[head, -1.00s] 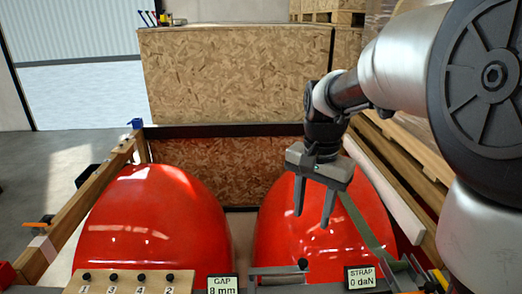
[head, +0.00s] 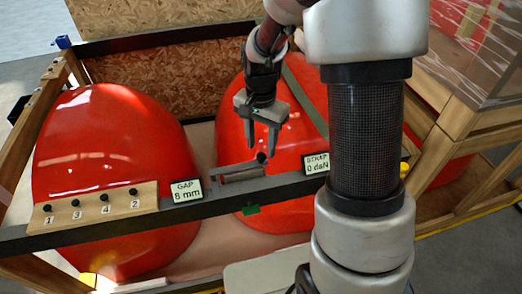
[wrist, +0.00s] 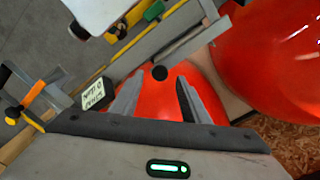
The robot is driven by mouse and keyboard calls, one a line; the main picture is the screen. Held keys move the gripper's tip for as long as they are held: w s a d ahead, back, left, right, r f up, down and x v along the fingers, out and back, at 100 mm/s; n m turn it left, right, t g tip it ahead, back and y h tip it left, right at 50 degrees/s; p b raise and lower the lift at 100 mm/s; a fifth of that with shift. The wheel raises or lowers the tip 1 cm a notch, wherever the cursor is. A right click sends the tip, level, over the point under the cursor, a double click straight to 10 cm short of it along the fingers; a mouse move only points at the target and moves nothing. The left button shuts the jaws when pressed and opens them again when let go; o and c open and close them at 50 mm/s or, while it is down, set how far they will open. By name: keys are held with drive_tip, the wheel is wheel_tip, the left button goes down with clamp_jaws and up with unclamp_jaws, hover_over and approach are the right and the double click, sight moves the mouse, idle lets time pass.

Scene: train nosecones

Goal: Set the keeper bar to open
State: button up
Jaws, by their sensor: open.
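The keeper bar appears to be the grey metal bar (head: 236,166) with a black knob (head: 261,157) at its right end, set on the dark front rail in front of the right red nosecone (head: 232,125). The bar slants slightly off the line of the rail. My gripper (head: 262,150) is open and points down with its fingertips close to the knob. In the wrist view the knob (wrist: 160,73) shows between and just beyond the open fingers (wrist: 158,84), with the grey bar (wrist: 190,38) running up and right. I cannot tell whether a finger touches the knob.
The dark front rail (head: 100,225) carries a GAP sign (head: 187,191) reading 8 mm and a STRAP sign (head: 317,163) reading 0 daN. A wooden strip (head: 60,212) holds several numbered black pegs. A strap (head: 303,98) crosses the right nosecone. Red domes rise close behind the rail.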

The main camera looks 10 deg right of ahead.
sight(261, 155)
drive_tip(key=shift+f, duration=1.55)
drive_tip(key=shift+c, duration=0.3)
clamp_jaws()
